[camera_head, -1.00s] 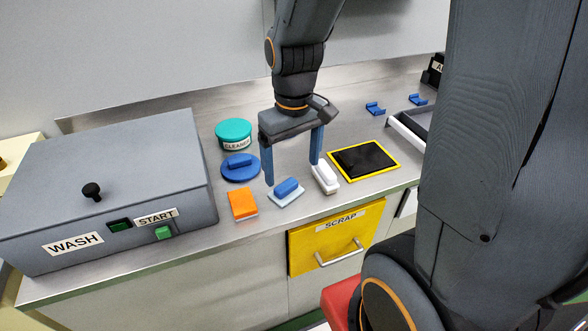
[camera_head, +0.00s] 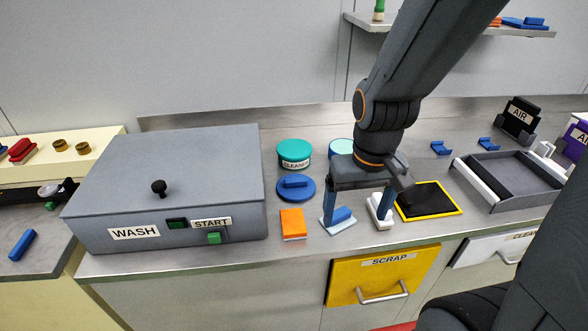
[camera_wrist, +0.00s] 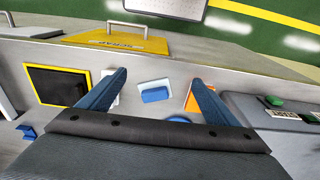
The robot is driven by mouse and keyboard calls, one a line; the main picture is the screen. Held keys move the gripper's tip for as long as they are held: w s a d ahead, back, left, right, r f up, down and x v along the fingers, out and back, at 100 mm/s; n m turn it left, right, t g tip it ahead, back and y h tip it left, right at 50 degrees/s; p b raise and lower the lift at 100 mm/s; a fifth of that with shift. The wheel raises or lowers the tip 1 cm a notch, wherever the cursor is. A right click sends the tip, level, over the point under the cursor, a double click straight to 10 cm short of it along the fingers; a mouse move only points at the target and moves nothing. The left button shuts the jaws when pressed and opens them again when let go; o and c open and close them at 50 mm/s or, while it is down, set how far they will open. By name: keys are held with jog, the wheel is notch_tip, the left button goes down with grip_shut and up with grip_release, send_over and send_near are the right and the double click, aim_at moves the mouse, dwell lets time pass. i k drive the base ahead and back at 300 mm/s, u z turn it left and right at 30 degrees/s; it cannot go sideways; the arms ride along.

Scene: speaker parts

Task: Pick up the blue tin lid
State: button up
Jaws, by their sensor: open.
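The blue tin lid (camera_head: 296,188) is a round blue disc with a raised grip bar. It lies flat on the steel counter, behind the orange block and in front of the teal cleaner tin (camera_head: 294,153). My gripper (camera_head: 356,212) is open and empty, to the right of the lid, over the blue-topped block on a pale plate (camera_head: 338,219). In the wrist view the open fingers (camera_wrist: 158,77) frame that blue-topped block (camera_wrist: 155,94). Only a sliver of the lid (camera_wrist: 179,119) shows there, with my gripper body hiding the rest.
An orange block (camera_head: 292,223) stands in front of the lid. A white block (camera_head: 380,213) is by the right finger. The grey wash box (camera_head: 170,190) stands to the left, a black yellow-rimmed pad (camera_head: 430,201) to the right. A pale-topped tin (camera_head: 341,146) stands behind my arm.

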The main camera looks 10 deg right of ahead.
aim_at(295, 187)
jog(key=z, duration=0.7)
jog(key=k, duration=0.85)
jog(key=u, duration=0.7)
jog(key=i, duration=1)
